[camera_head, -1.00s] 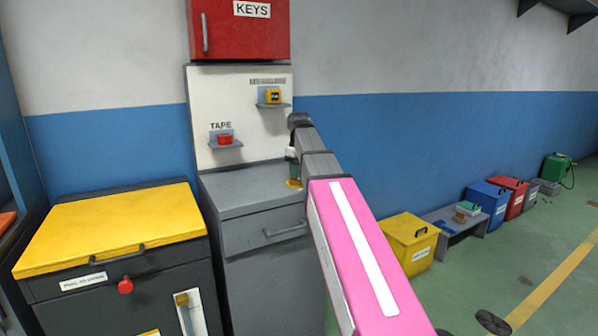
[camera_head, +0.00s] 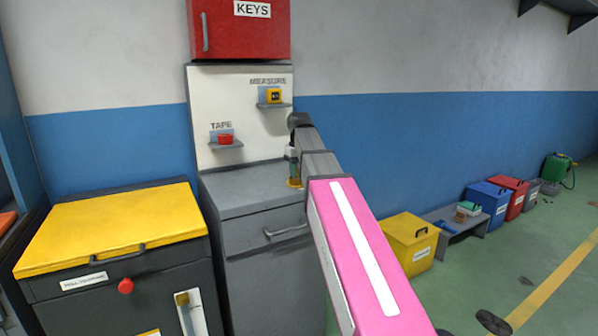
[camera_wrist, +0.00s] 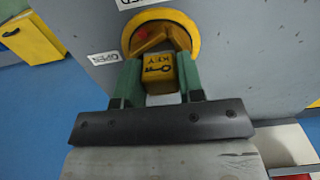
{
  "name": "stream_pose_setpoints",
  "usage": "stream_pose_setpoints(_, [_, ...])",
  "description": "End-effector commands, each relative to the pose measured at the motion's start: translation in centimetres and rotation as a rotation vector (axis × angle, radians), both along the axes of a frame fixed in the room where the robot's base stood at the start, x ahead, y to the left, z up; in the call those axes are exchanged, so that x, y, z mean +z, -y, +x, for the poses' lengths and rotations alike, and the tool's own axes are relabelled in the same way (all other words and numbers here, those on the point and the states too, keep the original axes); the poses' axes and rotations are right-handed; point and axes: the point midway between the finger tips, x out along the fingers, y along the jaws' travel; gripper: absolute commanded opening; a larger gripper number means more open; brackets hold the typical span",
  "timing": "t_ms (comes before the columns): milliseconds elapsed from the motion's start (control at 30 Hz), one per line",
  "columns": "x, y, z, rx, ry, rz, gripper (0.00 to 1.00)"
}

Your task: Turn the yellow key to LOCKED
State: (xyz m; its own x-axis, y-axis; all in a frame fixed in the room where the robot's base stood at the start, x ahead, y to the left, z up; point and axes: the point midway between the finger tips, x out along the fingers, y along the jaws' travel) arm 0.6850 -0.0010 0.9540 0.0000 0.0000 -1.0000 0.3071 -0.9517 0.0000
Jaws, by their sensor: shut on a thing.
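The yellow key (camera_wrist: 159,73), marked KEY, is between the green fingers of my gripper (camera_wrist: 157,85) in the wrist view. My gripper is shut on it. Behind the key is a round yellow lock ring (camera_wrist: 187,27) on a grey panel, with an orange-brown piece inside. The key's far end is at this ring; how deep it sits is hidden. A white label, apparently OPEN (camera_wrist: 104,58), is left of the ring. Another label (camera_wrist: 140,3) is cut off at the top edge. In the head view my gripper (camera_head: 292,164) is small beside the grey cabinet, with yellow just below it.
A grey cabinet (camera_head: 262,199) with a drawer stands under a white board (camera_head: 240,118) holding a red tape and a yellow measure. A yellow-lidded chest (camera_head: 110,229) is at left. A red KEYS box (camera_head: 240,28) hangs above. A yellow bin (camera_head: 409,243) stands on the right.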

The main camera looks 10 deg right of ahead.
Motion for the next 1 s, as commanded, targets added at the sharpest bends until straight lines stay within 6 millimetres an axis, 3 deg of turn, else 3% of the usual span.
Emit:
stream_pose_setpoints(167, [0.0, -0.01, 0.01, -0.02, 0.0, 0.0, 0.12])
stream_pose_setpoints(500, [0.0, -0.16, -0.01, -0.298, 0.0, 0.0, 0.12])
stream_pose_setpoints(1000, [0.0, -0.17, -0.01, -0.336, 0.0, 0.0, 0.12])
